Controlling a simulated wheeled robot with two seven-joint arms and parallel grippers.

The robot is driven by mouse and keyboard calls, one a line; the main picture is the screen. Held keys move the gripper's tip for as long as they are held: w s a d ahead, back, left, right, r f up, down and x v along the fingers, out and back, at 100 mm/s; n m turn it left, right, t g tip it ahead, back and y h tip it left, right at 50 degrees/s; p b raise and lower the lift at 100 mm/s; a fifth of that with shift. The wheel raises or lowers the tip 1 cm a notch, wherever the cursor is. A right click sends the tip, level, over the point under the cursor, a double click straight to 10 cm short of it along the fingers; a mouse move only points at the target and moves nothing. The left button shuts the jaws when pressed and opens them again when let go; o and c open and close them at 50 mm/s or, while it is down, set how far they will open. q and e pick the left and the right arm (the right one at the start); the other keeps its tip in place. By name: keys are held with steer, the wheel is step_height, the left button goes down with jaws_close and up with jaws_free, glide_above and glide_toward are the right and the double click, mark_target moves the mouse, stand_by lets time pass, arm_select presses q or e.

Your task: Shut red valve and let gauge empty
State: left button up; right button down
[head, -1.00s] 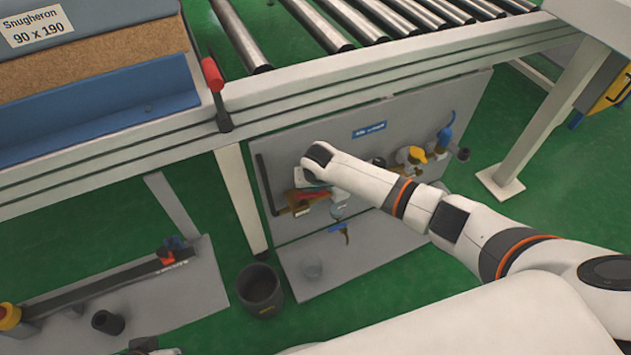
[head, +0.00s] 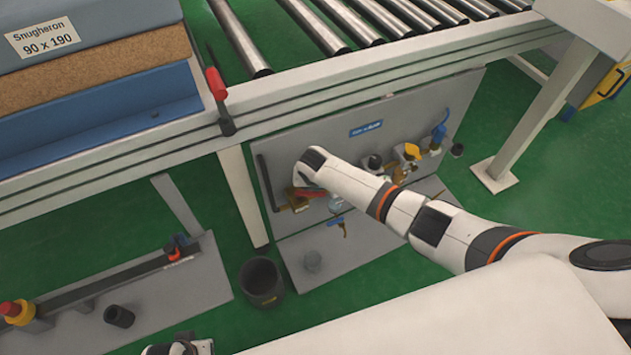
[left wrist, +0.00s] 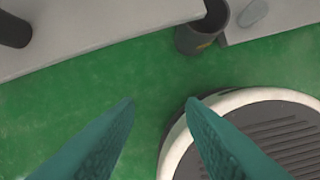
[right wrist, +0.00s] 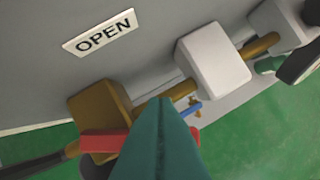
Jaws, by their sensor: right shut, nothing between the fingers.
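The red valve's handle (head: 309,191) sits on a brass pipe low on the grey panel (head: 330,145), partly behind my right arm. In the right wrist view the red handle (right wrist: 103,141) is beside a brass block, below a white OPEN label (right wrist: 100,33). My right gripper (right wrist: 162,103) is shut with nothing in its fingers; its tips are just right of the handle, and contact cannot be told. A small round pale face, apparently the gauge (head: 335,204), shows right of the handle; its needle cannot be read. My left gripper (left wrist: 160,104) is open and empty above the floor.
A blue-handled drain valve (head: 338,222) hangs below the pipe, above a clear cup (head: 312,261). Yellow (head: 410,151) and blue (head: 440,131) valves are further right. A dark bucket (head: 261,282) stands on the green floor. The roller conveyor (head: 370,75) overhangs the panel.

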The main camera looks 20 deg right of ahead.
steer(key=shift+s+a+r+m+h+p, duration=0.15)
steer(key=shift+s+m+h+p, duration=0.25)
steer(key=shift+m+p, duration=0.6)
steer(key=m+p, duration=0.1)
steer(key=s+m+g, duration=0.1)
steer(key=m, duration=0.1)
steer(key=shift+s+a+h+p, duration=0.25)
steer(key=shift+a+h+p, duration=0.05)
steer(key=shift+a+p, duration=0.1)
arm_select(q)
steer(key=s+a+f, duration=0.1)
steer(key=s+f, duration=0.5)
steer(key=f, duration=0.5)
steer(key=shift+s+a+f+g, duration=0.15)
steer(key=shift+s+a+g, duration=0.05)
steer(key=shift+g, duration=0.2)
arm_select(e)
steer(key=m, duration=0.2)
steer(key=s+a+m+g, duration=0.1)
steer(key=m, duration=0.1)
steer(key=s+a+m+h, duration=0.1)
steer(key=m, duration=0.1)
steer(key=shift+g, duration=0.3)
steer(key=shift+a, duration=0.15)
arm_select(q)
steer(key=shift+s, duration=0.1)
arm_select(e)
steer(key=shift+s, duration=0.1)
